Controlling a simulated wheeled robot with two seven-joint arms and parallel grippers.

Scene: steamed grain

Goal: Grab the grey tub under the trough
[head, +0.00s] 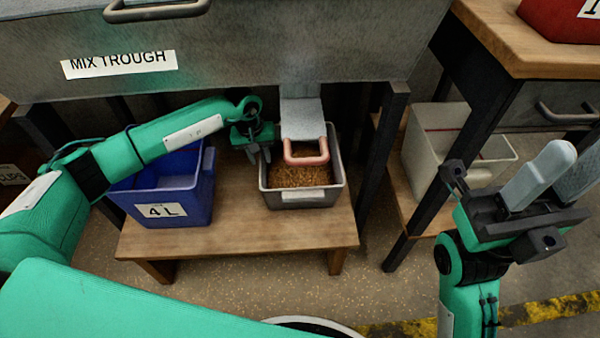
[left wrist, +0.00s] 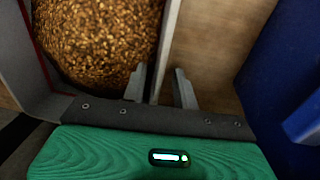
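The grey tub (head: 302,197), filled with brown grain, stands on a low wooden stand under the chute of the trough (head: 250,50). It also shows at the top left of the left wrist view, where its near wall (left wrist: 169,45) runs down between my fingers. My left gripper (head: 260,153) is at the tub's left wall. In the left wrist view, its fingers (left wrist: 160,88) are apart, one on the grain side and one outside, with small gaps visible beside the wall. My right gripper (head: 570,168) is open and empty at the right, away from the tub.
A blue 4 L tub (head: 185,204) stands left of the grey tub on the same stand (head: 240,239). A pinkish handle (head: 307,160) hangs at the chute over the grain. Dark trough legs (head: 380,150) and a pale bin (head: 428,150) are to the right.

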